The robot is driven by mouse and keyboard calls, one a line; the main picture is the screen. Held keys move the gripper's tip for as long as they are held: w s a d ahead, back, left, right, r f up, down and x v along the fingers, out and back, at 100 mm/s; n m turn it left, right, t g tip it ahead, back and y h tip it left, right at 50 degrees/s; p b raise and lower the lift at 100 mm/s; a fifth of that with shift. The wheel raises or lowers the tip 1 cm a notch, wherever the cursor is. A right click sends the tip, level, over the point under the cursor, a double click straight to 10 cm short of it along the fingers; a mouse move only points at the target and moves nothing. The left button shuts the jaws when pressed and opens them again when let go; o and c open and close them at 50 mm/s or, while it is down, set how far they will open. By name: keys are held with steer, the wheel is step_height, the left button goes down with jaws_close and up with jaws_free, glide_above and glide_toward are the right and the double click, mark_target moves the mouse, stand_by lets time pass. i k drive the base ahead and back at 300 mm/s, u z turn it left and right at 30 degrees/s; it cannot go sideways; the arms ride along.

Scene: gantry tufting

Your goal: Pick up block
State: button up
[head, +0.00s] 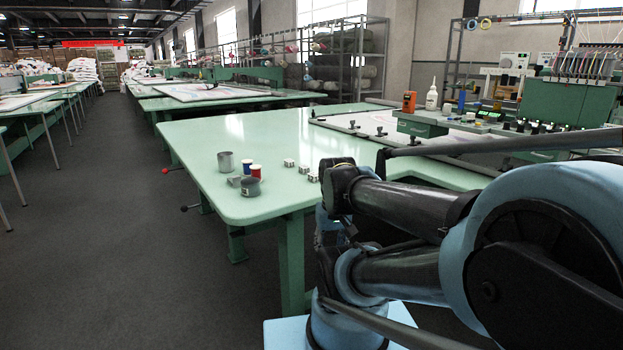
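One block (288,163) is left of a second block (304,169), and a third block (313,177) is nearest my arm. The visible blocks rest on the tabletop.
Left of the blocks stand a grey metal cup (225,162), a red-topped spool (256,171) and a grey round tin (250,187). The table's middle is clear.

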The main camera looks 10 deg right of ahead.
mark_target(313, 177)
steer(key=z, duration=1.15)
steer(key=k, duration=1.3)
steer(key=u, duration=0.75)
steer(key=i, duration=1.05)
